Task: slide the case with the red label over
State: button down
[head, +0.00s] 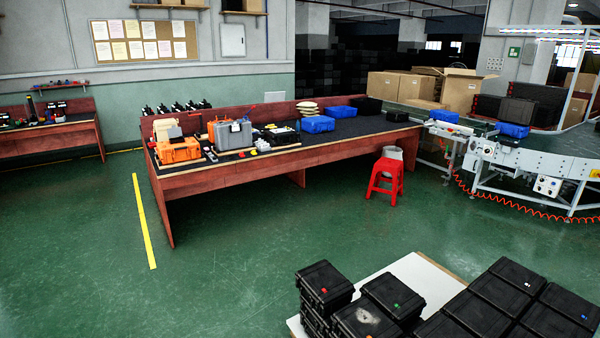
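A black case with a small red label (325,279) tops a stack at the left edge of a pale board (415,282) in the lower right. Beside it to the right is a black case with a green label (394,293). A scuffed black case (364,321) lies in front, cut by the bottom edge. More black cases stand in a block to the right; one has a white label (517,274) and one a blue label (570,303). My gripper is not in view.
A long red-brown workbench (235,178) with toolboxes and blue bins stands behind. A red stool (385,177) is at its right end. A conveyor (540,163) curves at the right, with an orange coiled hose below. Green floor is open at left and centre.

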aim_at(326, 289)
jog(key=i+j+z, duration=0.15)
jog(key=i+j, duration=0.2)
jog(key=i+j+z, duration=0.15)
jog(key=i+j, duration=0.15)
jog(key=i+j+z, duration=0.15)
jog(key=i+j, duration=0.15)
jog(key=j, duration=0.2)
jog(key=i+j+z, duration=0.15)
jog(key=j, duration=0.3)
jog(key=i+j+z, duration=0.15)
jog(key=i+j, duration=0.2)
jog(key=j, duration=0.15)
jog(key=i+j+z, duration=0.15)
jog(key=j, duration=0.4)
jog(key=i+j+z, duration=0.15)
jog(key=j, duration=0.4)
jog(key=i+j+z, duration=0.1)
jog(key=i+j, duration=0.15)
jog(key=j, duration=0.3)
jog(key=i+j+z, duration=0.2)
jog(key=i, duration=0.2)
jog(key=i+j+z, duration=0.2)
jog(key=i, duration=0.2)
